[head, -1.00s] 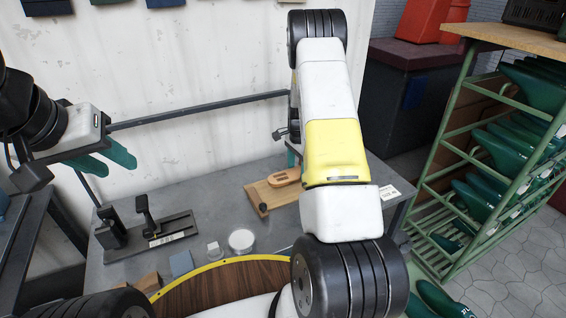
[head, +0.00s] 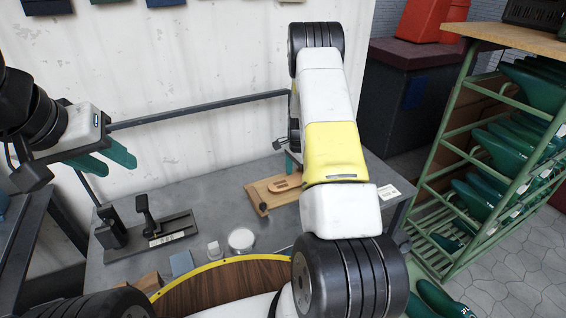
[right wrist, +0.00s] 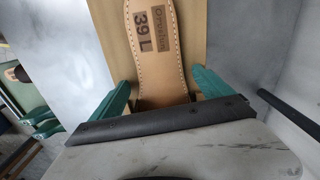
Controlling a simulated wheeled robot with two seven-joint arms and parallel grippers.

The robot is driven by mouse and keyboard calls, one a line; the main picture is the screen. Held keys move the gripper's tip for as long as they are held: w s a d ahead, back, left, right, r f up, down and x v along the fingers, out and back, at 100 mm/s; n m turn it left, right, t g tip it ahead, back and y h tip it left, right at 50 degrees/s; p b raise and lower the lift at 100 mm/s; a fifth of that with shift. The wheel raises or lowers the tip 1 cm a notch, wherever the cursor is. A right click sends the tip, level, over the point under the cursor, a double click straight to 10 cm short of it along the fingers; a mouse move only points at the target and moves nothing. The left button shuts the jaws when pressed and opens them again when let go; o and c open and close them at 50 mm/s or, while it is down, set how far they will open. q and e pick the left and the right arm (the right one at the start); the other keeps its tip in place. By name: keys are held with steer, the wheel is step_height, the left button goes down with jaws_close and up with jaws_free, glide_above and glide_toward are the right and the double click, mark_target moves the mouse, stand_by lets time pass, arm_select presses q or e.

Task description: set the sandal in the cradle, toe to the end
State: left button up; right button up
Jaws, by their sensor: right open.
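The sandal (head: 288,182) is a tan sole lying on a wooden board (head: 257,190) on the bench. In the right wrist view the sole (right wrist: 152,68) is stitched along its edge and marked "39 L"; its far end is cut off by the frame. My right gripper (right wrist: 160,86) is open, with one green finger on each side of the sole's near end and gaps showing. In the head view my right arm mostly hides this gripper. I cannot tell whether the board is the cradle. My left gripper (head: 112,160) is open and empty at the left, above the bench.
A dark fixture (head: 175,233) with upright posts and a label stands at the bench's left. A round white tin (head: 241,239), a small white block and a blue block (head: 181,263) lie near the front. A green rack (head: 444,185) of green footwear stands at the right.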

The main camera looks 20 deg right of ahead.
step_height(320, 180, up, 12)
step_height(320, 180, up, 9)
steer(key=n+t, duration=0.1)
steer(key=n, duration=0.1)
glide_above(297, 180)
steer(key=s+a, duration=0.2)
steer(key=a, duration=0.1)
steer(key=s+a+r+n+t+y, duration=0.1)
steer(key=s+a+r+n, duration=0.1)
steer(key=s+a+r, duration=0.3)
steer(key=s+a+r+n+t, duration=0.1)
steer(key=s+r+n, duration=0.2)
steer(key=r, duration=0.3)
steer(key=s+a+r+n+t, duration=0.1)
steer(key=s+a+r+n, duration=0.1)
steer(key=s, duration=0.4)
steer(key=s+a+r+n+t, duration=0.1)
steer(key=s+a+r+n, duration=0.1)
steer(key=s+n, duration=0.2)
steer(key=s+a+r+n+t+y, duration=0.1)
steer(key=s+a+r+n, duration=0.2)
steer(key=s, duration=0.7)
